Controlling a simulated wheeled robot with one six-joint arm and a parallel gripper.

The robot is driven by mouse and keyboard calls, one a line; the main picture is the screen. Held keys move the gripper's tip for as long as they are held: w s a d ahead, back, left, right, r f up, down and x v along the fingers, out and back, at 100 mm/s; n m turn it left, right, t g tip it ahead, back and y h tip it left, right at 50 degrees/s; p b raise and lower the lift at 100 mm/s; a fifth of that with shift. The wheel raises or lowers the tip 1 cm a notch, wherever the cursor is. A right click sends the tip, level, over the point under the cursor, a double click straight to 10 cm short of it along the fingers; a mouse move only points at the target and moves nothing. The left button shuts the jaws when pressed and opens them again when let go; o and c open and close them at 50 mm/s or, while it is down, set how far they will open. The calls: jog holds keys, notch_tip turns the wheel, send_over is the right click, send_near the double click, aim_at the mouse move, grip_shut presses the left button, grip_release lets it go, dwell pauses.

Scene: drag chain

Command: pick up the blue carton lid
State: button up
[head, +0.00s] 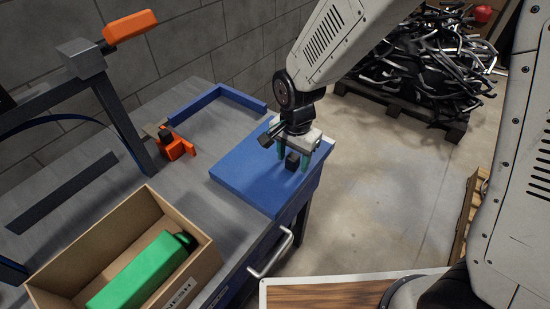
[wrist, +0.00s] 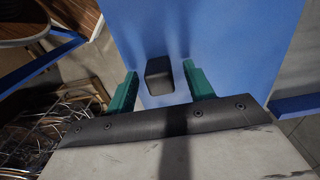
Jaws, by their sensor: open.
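The blue carton lid (head: 246,173) is a flat blue slab lying on the right end of the grey workbench. A small black block-shaped knob (head: 292,160) stands up from its top. In the wrist view the blue lid (wrist: 225,40) fills the middle, with the black knob (wrist: 159,75) near its centre. My gripper (head: 294,157) is over the lid, pointing down, with its green fingers apart. In the wrist view my gripper (wrist: 158,84) has one finger on each side of the knob, with gaps on both sides. Whether the fingertips touch the lid cannot be told.
A blue L-shaped rail (head: 215,98) lies behind the lid. An orange clamp (head: 176,145) is left of it. An open cardboard box (head: 205,258) holds a green carton (head: 140,272) at the front left. A pallet with dark metal parts (head: 425,60) stands on the floor behind.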

jog(key=c, duration=1.1)
